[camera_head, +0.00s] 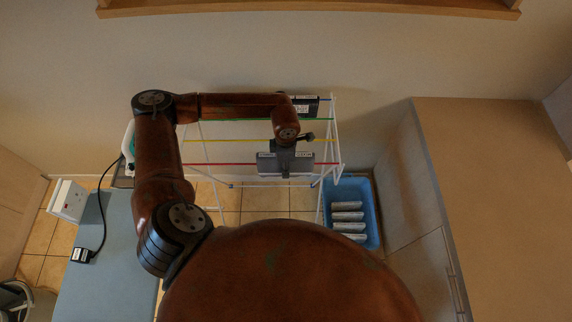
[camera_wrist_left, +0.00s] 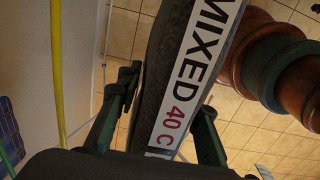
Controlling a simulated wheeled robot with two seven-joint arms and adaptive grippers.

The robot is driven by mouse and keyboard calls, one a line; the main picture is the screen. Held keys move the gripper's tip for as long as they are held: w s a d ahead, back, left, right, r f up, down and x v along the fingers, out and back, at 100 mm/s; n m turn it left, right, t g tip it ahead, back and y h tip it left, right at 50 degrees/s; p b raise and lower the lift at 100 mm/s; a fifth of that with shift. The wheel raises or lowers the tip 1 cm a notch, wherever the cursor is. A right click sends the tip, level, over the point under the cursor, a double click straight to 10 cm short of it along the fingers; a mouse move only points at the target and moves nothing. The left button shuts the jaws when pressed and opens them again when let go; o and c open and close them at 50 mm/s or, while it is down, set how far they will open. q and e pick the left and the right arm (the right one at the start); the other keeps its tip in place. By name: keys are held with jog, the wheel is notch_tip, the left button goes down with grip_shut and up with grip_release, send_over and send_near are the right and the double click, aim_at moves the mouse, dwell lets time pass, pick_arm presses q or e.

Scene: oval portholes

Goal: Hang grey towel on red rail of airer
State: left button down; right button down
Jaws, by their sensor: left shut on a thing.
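A grey towel (camera_head: 302,169) with a white label strip is held by my left gripper (camera_head: 285,165) at the front of the airer. In the left wrist view the towel (camera_wrist_left: 168,50) passes between the two fingers of my gripper (camera_wrist_left: 168,100), and its label reads "MIXED 40 C". The red rail (camera_head: 220,164) of the white airer runs left to right at the towel's height in the head view. The towel hides part of it, and I cannot tell whether they touch. My right gripper is not in view.
A yellow rail (camera_head: 215,141) and a green rail (camera_head: 235,119) lie farther back. Another dark labelled item (camera_head: 308,106) is at the airer's back right. A blue basket (camera_head: 373,215) with several labelled items stands right. A grey-topped bench (camera_head: 110,280) stands left.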

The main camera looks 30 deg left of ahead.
pick_arm(q)
notch_tip(320, 180, down, 4)
jog(key=b, duration=0.3)
jog(key=shift+f, duration=0.1)
dwell(0.4)
jog(key=c, duration=1.3)
grip_release()
jog(key=shift+o, duration=0.2)
notch_tip(320, 180, up, 12)
